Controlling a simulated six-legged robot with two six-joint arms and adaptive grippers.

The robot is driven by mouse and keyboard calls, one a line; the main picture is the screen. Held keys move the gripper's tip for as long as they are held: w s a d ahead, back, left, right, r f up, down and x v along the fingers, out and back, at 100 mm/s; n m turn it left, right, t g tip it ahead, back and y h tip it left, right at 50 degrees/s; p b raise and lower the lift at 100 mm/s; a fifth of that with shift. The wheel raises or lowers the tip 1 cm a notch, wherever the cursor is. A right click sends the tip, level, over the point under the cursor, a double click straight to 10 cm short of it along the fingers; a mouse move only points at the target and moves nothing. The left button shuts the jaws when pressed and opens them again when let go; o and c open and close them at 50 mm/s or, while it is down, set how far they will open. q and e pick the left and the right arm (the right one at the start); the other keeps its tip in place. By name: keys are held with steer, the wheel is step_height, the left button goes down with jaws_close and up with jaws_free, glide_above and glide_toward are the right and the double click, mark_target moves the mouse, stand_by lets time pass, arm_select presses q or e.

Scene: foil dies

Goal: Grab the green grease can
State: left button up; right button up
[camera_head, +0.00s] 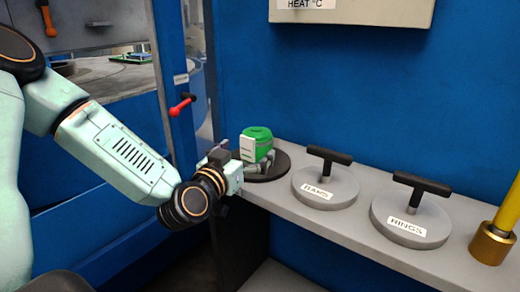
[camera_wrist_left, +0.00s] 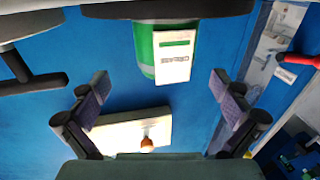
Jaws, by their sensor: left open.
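The green grease can (camera_head: 262,134) has a white label and stands on a dark round pad (camera_head: 278,168) at the left end of the grey shelf. My left gripper (camera_head: 258,162) is right at the can in the head view and hides part of its lower side. In the left wrist view, the can (camera_wrist_left: 146,48) shows at the top centre, ahead of and between the two spread fingers of the left gripper (camera_wrist_left: 157,107). The fingers are open, with nothing between the pads. My right gripper is not in view.
On the grey shelf (camera_head: 345,230), two round grey dies with black T-handles, BARS (camera_head: 322,190) and RINGS (camera_head: 410,222), stand right of the can. A yellow post in a brass base (camera_head: 491,244) is at far right. A red-handled lever (camera_head: 181,105) is left of the can.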

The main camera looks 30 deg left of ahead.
mark_target(249, 144)
arm_select(q)
steer(key=w, duration=0.1)
steer(key=w+a+b, duration=0.1)
steer(key=w, duration=0.2)
steer(key=shift+w+a+f+b, duration=0.1)
steer(key=shift+w+a+b, duration=0.05)
steer(key=shift+a+b, duration=0.2)
steer(key=shift+w+d, duration=0.3)
steer(key=shift+w, duration=0.05)
steer(key=shift+s+a, duration=0.1)
steer(key=shift+a, duration=0.15)
steer(key=shift+c, duration=0.3)
steer(key=shift+d, duration=0.2)
steer(key=c, duration=0.5)
steer(key=shift+a, duration=0.1)
steer(key=c, duration=0.4)
steer(key=shift+r, duration=0.2)
steer(key=c, duration=0.7)
